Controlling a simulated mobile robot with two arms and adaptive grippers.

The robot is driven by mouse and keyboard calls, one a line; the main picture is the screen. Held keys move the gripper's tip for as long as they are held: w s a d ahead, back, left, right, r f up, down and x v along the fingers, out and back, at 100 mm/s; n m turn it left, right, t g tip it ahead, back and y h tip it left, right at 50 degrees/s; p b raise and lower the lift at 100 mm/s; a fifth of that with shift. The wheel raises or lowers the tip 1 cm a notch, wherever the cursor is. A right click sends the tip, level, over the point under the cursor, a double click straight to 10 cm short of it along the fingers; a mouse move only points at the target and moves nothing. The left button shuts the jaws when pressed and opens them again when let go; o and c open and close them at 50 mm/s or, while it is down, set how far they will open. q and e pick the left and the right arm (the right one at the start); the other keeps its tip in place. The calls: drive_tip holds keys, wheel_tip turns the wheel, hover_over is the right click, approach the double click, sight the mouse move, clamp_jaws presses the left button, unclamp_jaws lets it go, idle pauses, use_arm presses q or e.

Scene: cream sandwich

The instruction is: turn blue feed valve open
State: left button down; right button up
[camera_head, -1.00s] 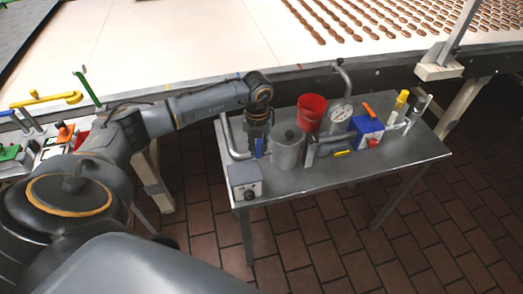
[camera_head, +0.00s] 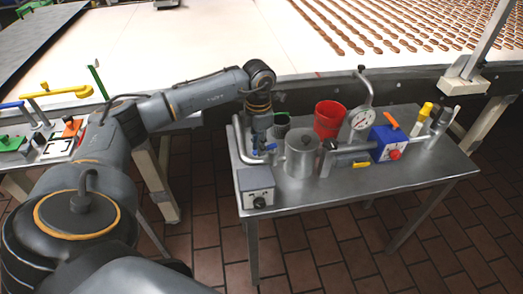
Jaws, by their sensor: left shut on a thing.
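The blue feed valve handle (camera_head: 270,147) shows as a small blue piece on the metal pipe at the left of the steel table (camera_head: 330,192). My left gripper (camera_head: 261,140) points down over it and is shut on it. The fingers hide much of the handle, and its exact angle is hard to tell. My right gripper is not in view.
A lidded metal pot (camera_head: 302,158) stands close to the right of my gripper, with a red bucket (camera_head: 329,118) behind it. A pressure gauge (camera_head: 361,120), a blue box (camera_head: 387,143) and a grey control box (camera_head: 256,187) share the table. A conveyor (camera_head: 225,45) runs behind.

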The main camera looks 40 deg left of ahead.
use_arm(q)
drive_tip(key=shift+w+a+m+b, duration=0.25)
drive_tip(key=shift+m+b, duration=0.1)
drive_tip(key=shift+m, duration=0.35)
drive_tip(key=shift+w+a+m+b, duration=0.1)
drive_tip(key=shift+a+m+b, duration=0.2)
drive_tip(key=shift+m, duration=0.4)
drive_tip(key=shift+r, duration=0.1)
drive_tip(key=c, duration=1.3)
unclamp_jaws()
wheel_tip(320, 180, up, 12)
drive_tip(key=shift+f, duration=0.1)
drive_tip(key=shift+d, duration=0.1)
